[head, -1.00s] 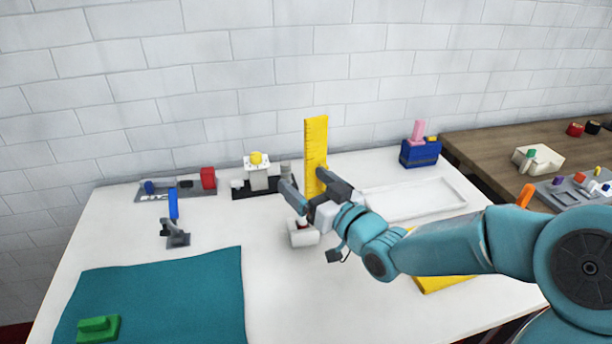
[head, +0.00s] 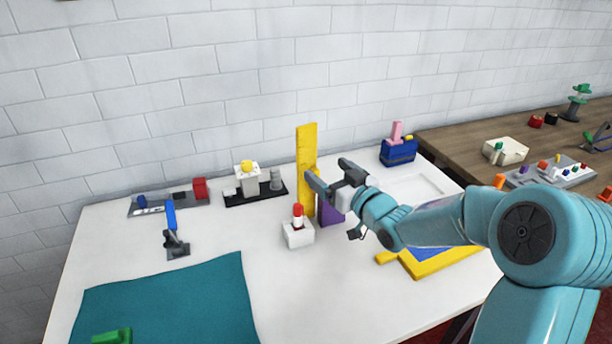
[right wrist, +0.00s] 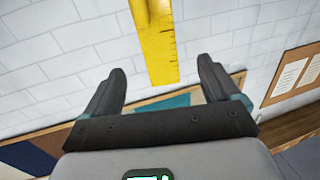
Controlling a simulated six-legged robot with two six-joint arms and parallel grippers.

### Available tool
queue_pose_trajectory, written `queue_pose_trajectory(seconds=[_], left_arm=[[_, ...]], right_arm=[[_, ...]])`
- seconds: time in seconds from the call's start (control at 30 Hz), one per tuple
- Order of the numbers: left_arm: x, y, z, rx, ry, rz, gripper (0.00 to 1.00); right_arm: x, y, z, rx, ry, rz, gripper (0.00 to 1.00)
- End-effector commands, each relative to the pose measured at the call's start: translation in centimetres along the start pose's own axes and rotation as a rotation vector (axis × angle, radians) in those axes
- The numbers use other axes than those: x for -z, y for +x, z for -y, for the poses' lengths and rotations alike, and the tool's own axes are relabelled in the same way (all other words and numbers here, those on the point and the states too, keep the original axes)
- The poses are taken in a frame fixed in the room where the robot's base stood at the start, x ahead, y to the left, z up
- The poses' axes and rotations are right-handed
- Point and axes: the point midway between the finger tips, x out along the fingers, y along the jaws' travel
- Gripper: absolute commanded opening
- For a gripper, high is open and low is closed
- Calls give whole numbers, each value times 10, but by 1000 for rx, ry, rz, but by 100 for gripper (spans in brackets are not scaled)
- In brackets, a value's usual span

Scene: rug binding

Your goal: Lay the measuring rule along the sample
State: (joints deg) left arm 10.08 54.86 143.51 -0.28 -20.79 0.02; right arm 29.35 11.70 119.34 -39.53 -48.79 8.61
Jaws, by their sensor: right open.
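The yellow measuring rule (head: 307,150) stands upright near the back middle of the white table, beside a purple block (head: 331,213) partly hidden by my gripper. My right gripper (head: 328,172) is open and empty, just right of the rule; one finger overlaps its edge in the head view. In the right wrist view the rule (right wrist: 156,40) shows ahead, between the spread fingers (right wrist: 160,72), with nothing held. A teal cloth, seemingly the sample (head: 170,300), lies flat at the front left. My left gripper is not in view.
A white block with a red top (head: 298,233) stands just in front of the rule. A blue-handled tool (head: 173,232) is at left. Small fixtures (head: 255,185) line the back. A yellow-framed piece (head: 435,262) lies under my arm. The middle front is clear.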

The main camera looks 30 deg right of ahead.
Motion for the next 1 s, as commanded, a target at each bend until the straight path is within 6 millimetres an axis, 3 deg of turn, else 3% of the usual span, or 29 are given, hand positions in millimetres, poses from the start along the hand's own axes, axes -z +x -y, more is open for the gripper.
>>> queue_pose_trajectory(seconds=[0.2, 0.47, 0.7, 1.0], left_arm=[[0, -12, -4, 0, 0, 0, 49], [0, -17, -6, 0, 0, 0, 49], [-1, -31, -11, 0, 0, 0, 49], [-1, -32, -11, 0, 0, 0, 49]], right_arm=[[2, 48, 2, 1, 1, 1, 89], [2, 70, 3, 1, 0, 0, 89], [0, 108, 2, 0, 1, 0, 89], [-2, 116, 2, 0, 1, 0, 89]])
